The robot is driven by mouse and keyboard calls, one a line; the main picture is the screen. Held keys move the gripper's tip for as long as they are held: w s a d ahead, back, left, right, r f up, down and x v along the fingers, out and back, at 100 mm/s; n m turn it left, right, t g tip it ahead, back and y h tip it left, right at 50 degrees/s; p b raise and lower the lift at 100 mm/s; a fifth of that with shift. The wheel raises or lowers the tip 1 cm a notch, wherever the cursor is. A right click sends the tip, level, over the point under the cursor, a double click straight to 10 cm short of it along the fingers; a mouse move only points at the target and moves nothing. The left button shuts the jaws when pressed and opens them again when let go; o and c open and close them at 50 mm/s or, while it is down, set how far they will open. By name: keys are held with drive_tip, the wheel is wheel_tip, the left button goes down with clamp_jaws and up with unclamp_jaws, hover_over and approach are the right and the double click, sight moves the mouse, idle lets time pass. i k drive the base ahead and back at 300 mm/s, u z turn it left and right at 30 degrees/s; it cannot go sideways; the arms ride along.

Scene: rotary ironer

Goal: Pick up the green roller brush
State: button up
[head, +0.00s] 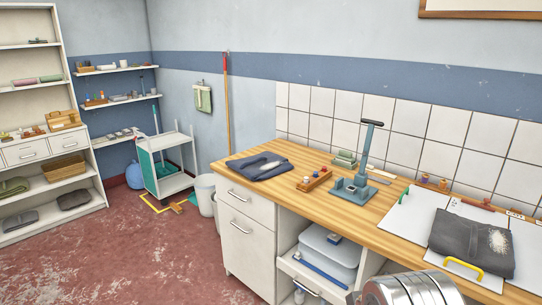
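I cannot make out a green roller brush for certain. A small green roll-shaped item (51,78) lies beside a pink one on the tall white shelf at the far left, too small to tell what it is. A green and pale stacked item (345,158) lies at the back of the wooden worktop, and it does not look clearly like a roller. My gripper's fingers are not in view.
The wooden worktop (290,160) holds folded dark cloth (258,166), a blue-grey press stand (355,190) and a dark garment (470,243). A white cart (172,186) and a white bin (205,195) stand beyond. The red floor at left is mostly clear.

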sight(344, 157)
drive_tip(key=i, duration=0.2)
drive_tip(key=u, duration=1)
drive_tip(key=i, duration=2.4)
drive_tip(key=z, duration=0.35)
